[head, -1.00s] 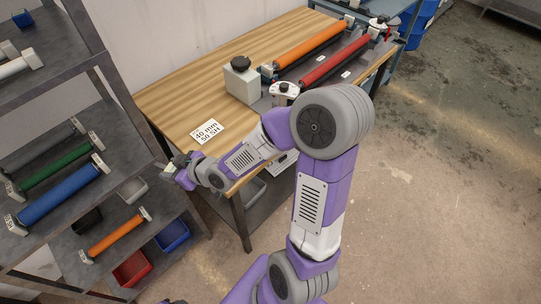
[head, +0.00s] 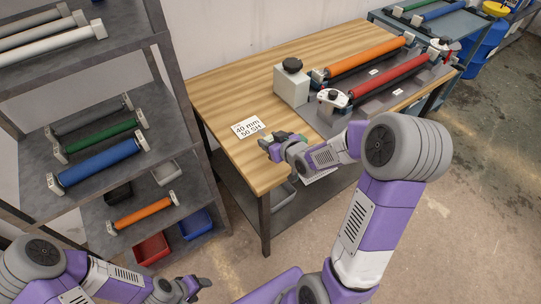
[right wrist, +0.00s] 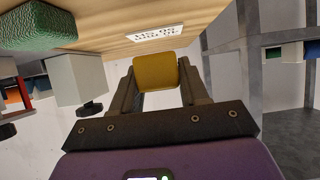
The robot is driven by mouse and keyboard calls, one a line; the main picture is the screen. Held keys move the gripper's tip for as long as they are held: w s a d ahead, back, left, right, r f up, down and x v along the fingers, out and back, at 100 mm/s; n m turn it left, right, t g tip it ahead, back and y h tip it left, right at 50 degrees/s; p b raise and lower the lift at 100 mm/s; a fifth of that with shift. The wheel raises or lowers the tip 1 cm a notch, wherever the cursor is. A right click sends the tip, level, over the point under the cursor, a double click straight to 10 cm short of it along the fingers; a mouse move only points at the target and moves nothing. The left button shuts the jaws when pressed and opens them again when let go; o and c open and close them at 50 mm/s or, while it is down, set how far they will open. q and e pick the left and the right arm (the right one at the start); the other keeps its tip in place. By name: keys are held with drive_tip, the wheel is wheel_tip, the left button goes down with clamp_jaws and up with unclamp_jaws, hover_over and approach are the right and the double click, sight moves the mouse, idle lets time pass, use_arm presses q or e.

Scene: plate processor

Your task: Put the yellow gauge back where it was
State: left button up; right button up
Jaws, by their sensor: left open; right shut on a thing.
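In the right wrist view, the yellow gauge (right wrist: 155,72) sits between the two fingers of my right gripper (right wrist: 158,90), which is shut on it. In the head view my right gripper (head: 272,144) is at the front left part of the wooden table, just right of the white card (head: 248,127) marked "40 mm 50 SH". The gauge cannot be made out there. The card also shows in the right wrist view (right wrist: 157,33). My left gripper (head: 193,287) is open and empty at the bottom left, in front of the shelf.
A green block (head: 281,135) is beside my right gripper. A grey box with a black knob (head: 291,82) and a machine with orange (head: 365,60) and red (head: 388,85) rollers stand behind. The shelf rack (head: 80,150) at left holds rollers and bins. The table's back left is clear.

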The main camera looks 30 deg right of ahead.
wheel_tip(320, 180, down, 6)
drive_tip(key=shift+r+b, duration=0.1)
drive_tip(key=shift+b, duration=0.65)
drive_tip(key=o, duration=1.1)
